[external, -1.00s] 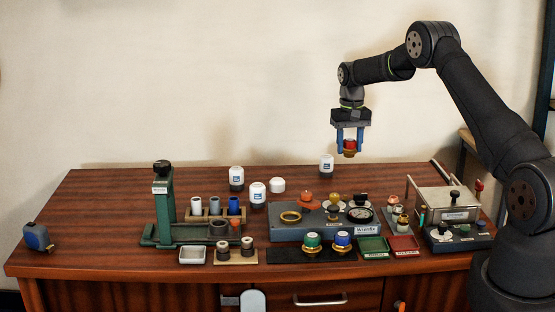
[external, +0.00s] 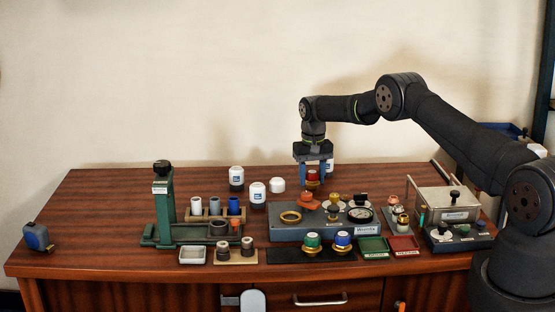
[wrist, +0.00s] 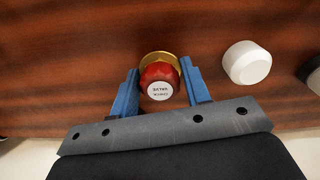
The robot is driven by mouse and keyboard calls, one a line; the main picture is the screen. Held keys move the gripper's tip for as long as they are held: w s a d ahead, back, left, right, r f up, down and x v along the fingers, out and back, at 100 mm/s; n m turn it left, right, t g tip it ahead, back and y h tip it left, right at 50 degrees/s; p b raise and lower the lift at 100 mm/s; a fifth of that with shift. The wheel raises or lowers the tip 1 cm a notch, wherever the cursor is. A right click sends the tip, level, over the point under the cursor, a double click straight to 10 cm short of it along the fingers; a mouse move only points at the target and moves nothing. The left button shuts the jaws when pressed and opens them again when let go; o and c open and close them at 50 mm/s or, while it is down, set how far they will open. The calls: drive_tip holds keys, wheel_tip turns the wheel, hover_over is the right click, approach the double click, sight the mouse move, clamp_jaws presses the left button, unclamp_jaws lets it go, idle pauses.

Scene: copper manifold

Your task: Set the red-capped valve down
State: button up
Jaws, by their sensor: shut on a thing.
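The red-capped valve (external: 312,175) has a brass base and is held between the blue fingers of my gripper (external: 313,181). In the wrist view the valve's red cap (wrist: 160,82) has a white lettered top, with the brass flange beyond it. There my gripper (wrist: 160,72) has a finger on each side of the valve. In the external view the valve is low, behind the grey manifold block (external: 285,234), near the back of the table. I cannot tell whether its base touches the wood.
A white squat cap (external: 277,185) stands left of the valve and also shows in the wrist view (wrist: 247,62). A white jar (external: 330,165) is partly hidden behind my gripper. Green-capped (external: 312,240) and blue-capped (external: 342,239) valves stand on a black mat (external: 283,255) in front.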

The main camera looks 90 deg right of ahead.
sight(312, 172)
drive_tip(key=shift+f, duration=0.2)
drive_tip(key=o, duration=1)
drive_tip(key=shift+o, duration=0.2)
wheel_tip(312, 172, up, 12)
drive_tip(key=shift+r, duration=0.15)
wheel_tip(312, 172, down, 12)
drive_tip(key=shift+r, duration=1.95)
drive_tip(key=shift+f, duration=0.1)
